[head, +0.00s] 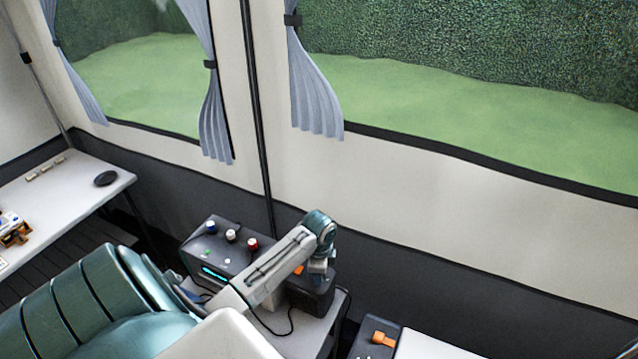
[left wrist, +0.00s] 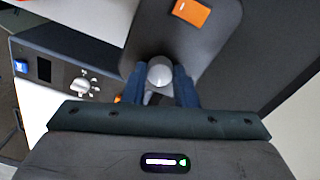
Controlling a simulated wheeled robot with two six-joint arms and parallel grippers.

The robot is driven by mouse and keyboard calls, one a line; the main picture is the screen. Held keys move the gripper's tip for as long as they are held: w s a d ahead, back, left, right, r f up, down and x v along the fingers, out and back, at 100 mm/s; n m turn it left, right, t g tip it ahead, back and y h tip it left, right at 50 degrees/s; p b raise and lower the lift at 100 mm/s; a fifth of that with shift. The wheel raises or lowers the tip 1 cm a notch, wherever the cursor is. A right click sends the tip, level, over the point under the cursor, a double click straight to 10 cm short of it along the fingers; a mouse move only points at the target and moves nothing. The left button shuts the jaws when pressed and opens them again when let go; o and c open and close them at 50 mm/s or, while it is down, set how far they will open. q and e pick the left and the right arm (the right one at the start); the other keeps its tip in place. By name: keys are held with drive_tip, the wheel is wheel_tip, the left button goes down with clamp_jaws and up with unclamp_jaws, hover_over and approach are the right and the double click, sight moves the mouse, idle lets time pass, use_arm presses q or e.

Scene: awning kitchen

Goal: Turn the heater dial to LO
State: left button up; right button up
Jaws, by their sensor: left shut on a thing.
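My left gripper (head: 318,280) reaches down over a dark grey unit (head: 322,299) with an orange part, right of a dark control box. In the left wrist view my left gripper (left wrist: 159,82) has its blue fingers shut on either side of a round silver-grey dial (left wrist: 160,71). The dial sits on the dark panel (left wrist: 215,45) below an orange patch (left wrist: 192,12). I cannot read any LO mark or tell the dial's setting. The head view does not show the dial clearly. My right gripper is not in view.
The control box (head: 215,262) carries blue, white and red knobs and a lit cyan display, close left of my wrist. A dark item with an orange handle (head: 384,338) stands at lower right. A white table (head: 75,190) with small objects is at far left.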

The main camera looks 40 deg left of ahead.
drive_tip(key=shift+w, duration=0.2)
use_arm(q)
drive_tip(key=shift+n, duration=0.5)
drive_tip(key=n, duration=0.4)
drive_tip(key=shift+n, duration=0.4)
drive_tip(key=n, duration=0.3)
drive_tip(key=shift+n, duration=0.3)
drive_tip(key=n, duration=0.4)
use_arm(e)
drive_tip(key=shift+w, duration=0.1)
use_arm(q)
drive_tip(key=shift+n, duration=0.3)
drive_tip(key=o, duration=1)
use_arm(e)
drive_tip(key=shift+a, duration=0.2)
